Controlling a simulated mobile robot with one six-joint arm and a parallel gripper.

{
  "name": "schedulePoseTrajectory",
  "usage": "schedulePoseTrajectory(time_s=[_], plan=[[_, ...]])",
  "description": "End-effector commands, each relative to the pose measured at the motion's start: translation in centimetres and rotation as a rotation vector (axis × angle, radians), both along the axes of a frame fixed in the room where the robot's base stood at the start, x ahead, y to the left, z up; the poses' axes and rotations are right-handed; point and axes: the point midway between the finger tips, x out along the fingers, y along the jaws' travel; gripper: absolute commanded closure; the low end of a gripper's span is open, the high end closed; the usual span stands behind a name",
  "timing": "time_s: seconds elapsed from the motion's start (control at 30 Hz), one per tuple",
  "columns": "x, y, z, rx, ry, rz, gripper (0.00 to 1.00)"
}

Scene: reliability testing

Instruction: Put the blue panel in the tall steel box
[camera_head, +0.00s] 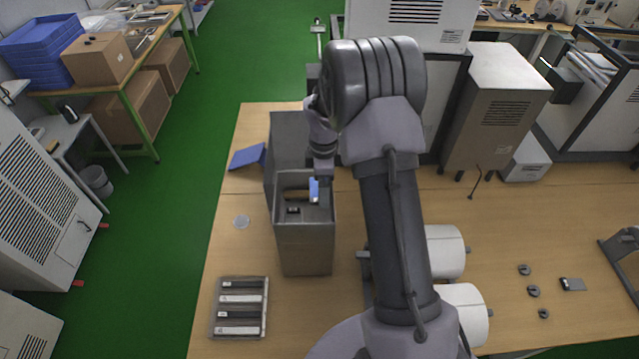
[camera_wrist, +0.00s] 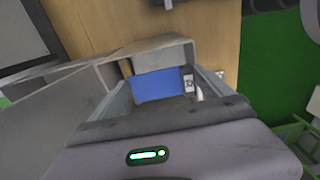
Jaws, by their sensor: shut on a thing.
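The tall steel box (camera_head: 306,248) stands open-topped on the wooden table, left of my arm. Its inside shows a brown item and a small dark item (camera_head: 293,210). My gripper (camera_head: 318,180) is over the box's opening, pointing down, shut on the blue panel (camera_head: 314,190). The panel is at the mouth of the box, toward its right side; I cannot tell how far down its lower edge reaches. In the wrist view the blue panel (camera_wrist: 158,86) shows beyond the gripper body, with grey box walls (camera_wrist: 95,85) around it.
A grey bin (camera_head: 288,132) adjoins the box at the back. A tilted blue piece (camera_head: 248,157) lies left of it. White cylinders (camera_head: 445,250) lie right of my arm.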

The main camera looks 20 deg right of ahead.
Motion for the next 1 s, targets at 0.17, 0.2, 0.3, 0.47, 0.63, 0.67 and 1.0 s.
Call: schedulePoseTrajectory(time_s=[0.17, 0.2, 0.3, 0.47, 0.63, 0.67, 1.0], plan=[[0.0, 0.0, -3.6, 0.000, 0.001, -0.001, 0.49], [0.0, 0.0, -4.3, 0.000, 0.001, -0.002, 0.49], [0.0, 0.0, -6.0, 0.000, 0.001, -0.002, 0.49], [0.0, 0.0, -8.7, 0.000, 0.001, -0.002, 0.49], [0.0, 0.0, -11.5, 0.000, 0.001, -0.001, 0.49], [0.0, 0.0, -12.0, 0.000, 0.000, -0.001, 0.49], [0.0, 0.0, -14.8, 0.000, 0.000, -0.002, 0.49]])
